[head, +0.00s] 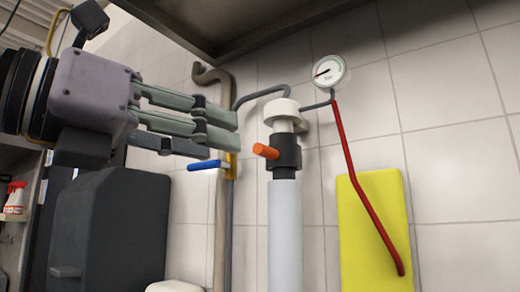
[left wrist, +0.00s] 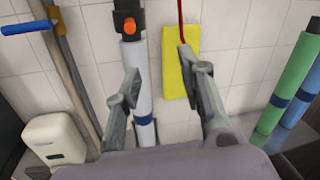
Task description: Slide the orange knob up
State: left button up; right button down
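The orange knob (head: 266,151) sticks out to the left from a black collar (head: 285,152) on a white vertical pipe (head: 285,230) by the tiled wall. In the left wrist view the orange knob (left wrist: 130,24) is near the top, beyond the left finger. My left gripper (head: 224,131) comes in from the left in the head view, its fingertips a little left of and above the knob, seemingly apart from it. In the left wrist view the left gripper (left wrist: 159,66) has its fingers spread with nothing between them. My right gripper is in neither view.
A blue-handled tool (head: 207,165) is left of the knob. A dark hood (head: 230,25) hangs above. Rolls (left wrist: 290,85) stand at right in the wrist view.

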aim_at(254, 147)
pick_arm(q)
jog(key=s+a+r+n+t+y, duration=0.1)
jog(key=a+r+n+t+y, duration=0.1)
jog(key=a+y, duration=0.15)
jog(key=shift+h, duration=0.45)
jog(key=p+x, duration=0.6)
jog(key=x, duration=1.1)
jog(key=shift+d+r, duration=0.1)
jog(key=shift+d, duration=0.05)
jog(key=shift+c, duration=0.3)
grip_shut()
jog(key=shift+r, duration=0.1)
